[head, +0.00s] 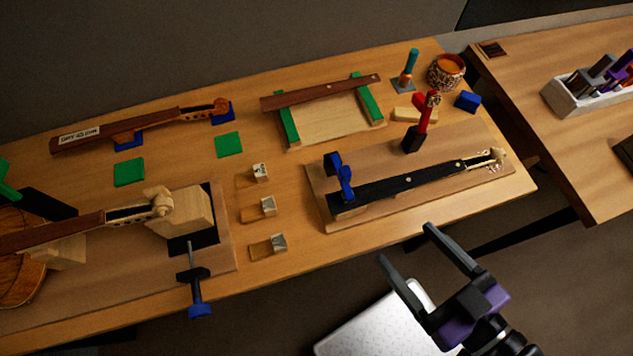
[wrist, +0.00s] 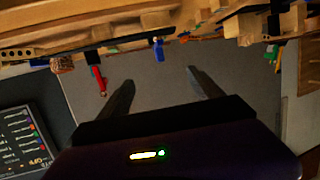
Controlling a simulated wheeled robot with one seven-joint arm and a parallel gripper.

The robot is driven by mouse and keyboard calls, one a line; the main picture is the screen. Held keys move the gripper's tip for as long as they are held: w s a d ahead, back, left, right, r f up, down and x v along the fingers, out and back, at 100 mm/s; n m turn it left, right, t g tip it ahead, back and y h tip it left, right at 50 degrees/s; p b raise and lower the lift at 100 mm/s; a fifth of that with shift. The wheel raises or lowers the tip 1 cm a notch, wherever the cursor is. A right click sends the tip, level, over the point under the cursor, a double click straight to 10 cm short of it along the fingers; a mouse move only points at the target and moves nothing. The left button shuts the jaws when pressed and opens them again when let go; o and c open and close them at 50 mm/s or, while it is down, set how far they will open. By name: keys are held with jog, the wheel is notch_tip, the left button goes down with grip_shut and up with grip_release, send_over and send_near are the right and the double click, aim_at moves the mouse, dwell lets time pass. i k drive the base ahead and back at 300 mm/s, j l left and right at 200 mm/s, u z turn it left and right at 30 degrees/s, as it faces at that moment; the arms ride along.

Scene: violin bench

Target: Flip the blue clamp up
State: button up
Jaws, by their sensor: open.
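The blue clamp (head: 343,180) is at the left end of a dark fingerboard and neck (head: 400,184) on a wooden board (head: 335,219). It also shows in the wrist view (wrist: 158,50), which appears upside down. A red clamp (head: 423,116) with a black end stands near the right part of the same board; it also shows in the wrist view (wrist: 98,78). My gripper (head: 405,243) is open and empty, in front of the bench's near edge and apart from the blue clamp. Its two fingers also show in the wrist view (wrist: 160,78).
A second clamp, black with a blue end (head: 199,309), is at the near left edge by a violin scroll block (head: 180,216). Small wood blocks (head: 268,207) lie between the boards. A green-sided frame (head: 325,118) is behind. A white speckled case (head: 375,330) is below the bench.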

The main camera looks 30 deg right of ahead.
aim_at(343, 173)
jog(key=k+j, duration=0.45)
jog(key=j, duration=0.15)
jog(key=k+j, duration=0.4)
jog(key=j, duration=0.15)
jog(key=k+u, duration=0.05)
